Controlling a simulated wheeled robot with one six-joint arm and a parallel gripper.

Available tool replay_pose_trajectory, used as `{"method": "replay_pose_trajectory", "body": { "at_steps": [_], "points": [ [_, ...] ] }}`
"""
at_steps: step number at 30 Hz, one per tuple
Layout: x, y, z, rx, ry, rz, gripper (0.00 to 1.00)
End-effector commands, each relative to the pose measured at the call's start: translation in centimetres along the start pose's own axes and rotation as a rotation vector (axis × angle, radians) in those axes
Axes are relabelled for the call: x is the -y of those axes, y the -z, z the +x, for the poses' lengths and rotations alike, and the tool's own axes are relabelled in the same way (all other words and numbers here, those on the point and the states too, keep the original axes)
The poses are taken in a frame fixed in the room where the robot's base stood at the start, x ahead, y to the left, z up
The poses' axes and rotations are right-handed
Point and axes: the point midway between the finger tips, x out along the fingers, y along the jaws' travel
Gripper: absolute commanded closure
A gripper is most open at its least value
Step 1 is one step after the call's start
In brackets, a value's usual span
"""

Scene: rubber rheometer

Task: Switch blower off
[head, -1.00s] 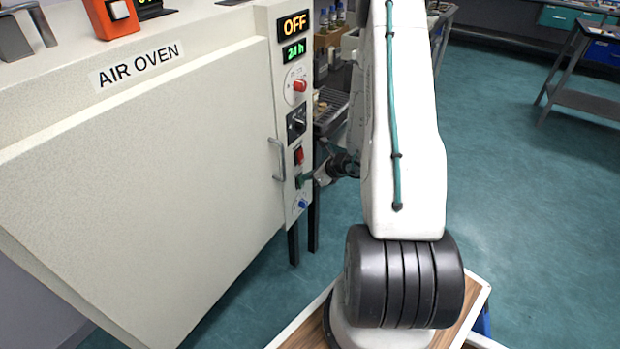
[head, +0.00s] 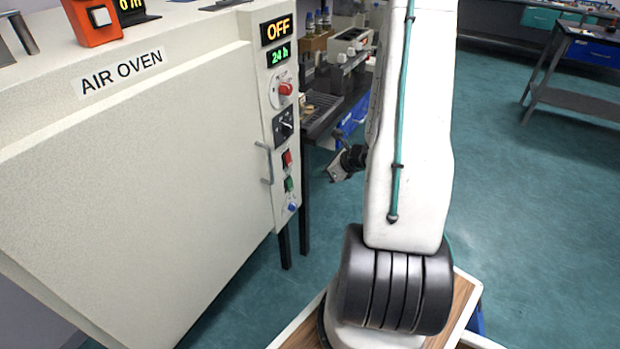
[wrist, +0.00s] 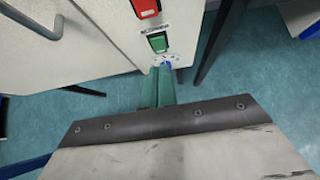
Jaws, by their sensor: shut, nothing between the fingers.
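The air oven (head: 130,180) fills the left of the head view, with a control column on its right edge. The green rocker switch (head: 290,184) sits low on that column, below a red rocker switch (head: 287,158). In the wrist view the green switch (wrist: 158,43) has a label above it that looks like "BLOWER", and the red switch (wrist: 146,8) is at the top edge. My gripper (wrist: 157,72) shows green fingers, shut and empty, pointing toward the panel below the green switch. In the head view my wrist is apart from the panel, to its right.
A blue knob (head: 292,207) is under the green switch. A red knob (head: 285,89) and a black dial (head: 286,125) are above. The oven door handle (head: 265,163) stands out left of the switches. The display (head: 278,29) reads OFF.

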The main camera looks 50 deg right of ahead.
Motion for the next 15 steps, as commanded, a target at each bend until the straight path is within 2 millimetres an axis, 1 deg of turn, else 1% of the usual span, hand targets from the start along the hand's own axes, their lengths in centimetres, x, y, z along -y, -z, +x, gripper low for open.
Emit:
{"method": "replay_pose_trajectory", "body": {
  "at_steps": [1, 3, 6, 15],
  "points": [
    [0.1, -0.2, -0.8, 0.0, 0.003, 0.001, 1.0],
    [0.0, -0.4, -1.6, 0.0, 0.001, -0.001, 1.0],
    [-0.1, -0.6, -2.3, 0.0, 0.0, 0.0, 1.0],
    [-0.2, -0.7, -2.5, -0.001, -0.003, -0.001, 1.0]
  ]
}}
